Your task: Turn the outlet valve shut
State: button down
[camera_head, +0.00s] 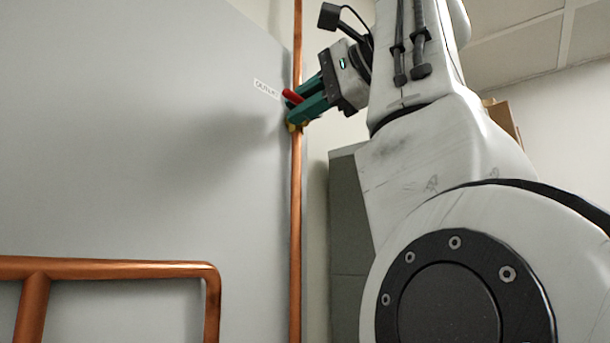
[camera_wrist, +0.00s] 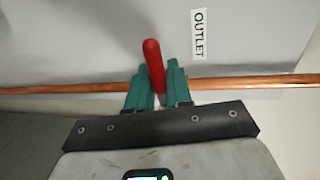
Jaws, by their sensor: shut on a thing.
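The outlet valve has a red lever handle (camera_head: 292,97) and a brass body (camera_head: 293,126) on a vertical copper pipe (camera_head: 296,210). My gripper (camera_head: 300,102) has green fingers and is shut on the red handle from the right. In the wrist view the red handle (camera_wrist: 153,62) stands between the two green fingers (camera_wrist: 155,85) and its rounded tip sticks out past them, leaning slightly left of upright. The fingers and palm hide the handle's base and most of the valve body. A white label reading OUTLET (camera_wrist: 198,34) is on the grey panel beside the valve.
A large grey panel (camera_head: 130,130) stands behind the pipe. A bent copper pipe frame (camera_head: 110,268) is at the lower left. A grey cabinet (camera_head: 346,240) with a cardboard box (camera_head: 503,120) behind my arm stands to the right. The space in front of the panel's middle is clear.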

jog(key=shift+r, duration=0.1)
jog(key=c, duration=1.2)
grip_release()
jog(key=shift+d, duration=0.1)
jog(key=b+v, duration=0.2)
jog(key=v, duration=0.8)
jog(key=shift+s+d, duration=0.2)
jog(key=shift+d, duration=0.1)
